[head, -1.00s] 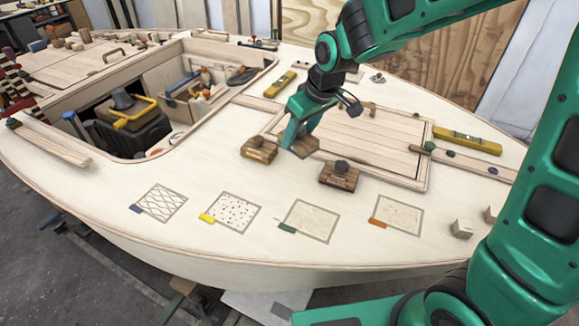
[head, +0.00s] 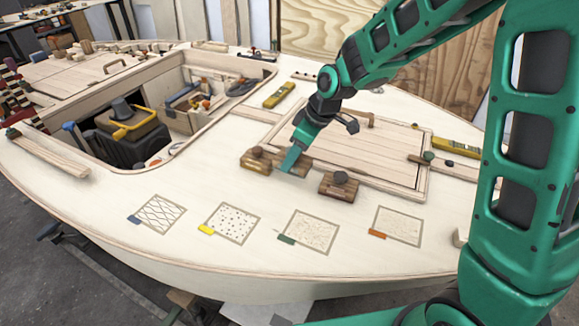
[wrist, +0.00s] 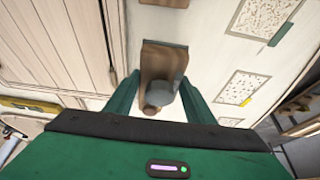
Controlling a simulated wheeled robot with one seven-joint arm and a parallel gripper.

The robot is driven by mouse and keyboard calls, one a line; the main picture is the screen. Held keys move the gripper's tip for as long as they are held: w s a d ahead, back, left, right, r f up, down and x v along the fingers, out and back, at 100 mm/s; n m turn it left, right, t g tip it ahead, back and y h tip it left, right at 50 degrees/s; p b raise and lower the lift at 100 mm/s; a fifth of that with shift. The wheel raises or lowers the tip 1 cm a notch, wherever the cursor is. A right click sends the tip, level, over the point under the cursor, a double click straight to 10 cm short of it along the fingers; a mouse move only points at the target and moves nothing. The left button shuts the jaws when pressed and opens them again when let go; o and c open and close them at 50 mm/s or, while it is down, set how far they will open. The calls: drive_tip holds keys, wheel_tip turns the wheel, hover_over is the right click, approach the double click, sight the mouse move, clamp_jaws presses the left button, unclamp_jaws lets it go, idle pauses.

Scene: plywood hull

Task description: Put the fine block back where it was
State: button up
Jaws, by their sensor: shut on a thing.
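My gripper (head: 290,161) is shut on a brown wooden block (head: 303,168), low over the deck beside the framed hatch. In the wrist view a block (wrist: 158,58) with a grey knob (wrist: 167,92) and a dark green edge lies between the fingers. A brown knob overlaps it there. A block with a brown knob (head: 256,161) is close at the left, and a block with a dark knob (head: 338,187) sits to the right. Four outlined patches have blue (head: 135,219), yellow (head: 206,229), green (head: 286,239) and orange (head: 377,234) tabs. I cannot tell whether the held block touches the deck.
The framed hatch (head: 372,150) is behind the gripper. Yellow levels (head: 279,95) (head: 455,144) lie on the deck. The open cockpit at the left holds a black and yellow toolbox (head: 133,125). The deck between the blocks and the patches is clear.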

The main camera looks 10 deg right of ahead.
sight(295, 166)
drive_tip(key=shift+w+d+f, duration=0.25)
drive_tip(key=shift+w+f, duration=0.05)
drive_tip(key=shift+w, duration=0.15)
drive_tip(key=shift+f, duration=1.95)
drive_tip(key=o, duration=1.1)
drive_tip(key=shift+f, duration=0.1)
drive_tip(key=v, duration=1.2)
drive_tip(key=shift+d, duration=0.15)
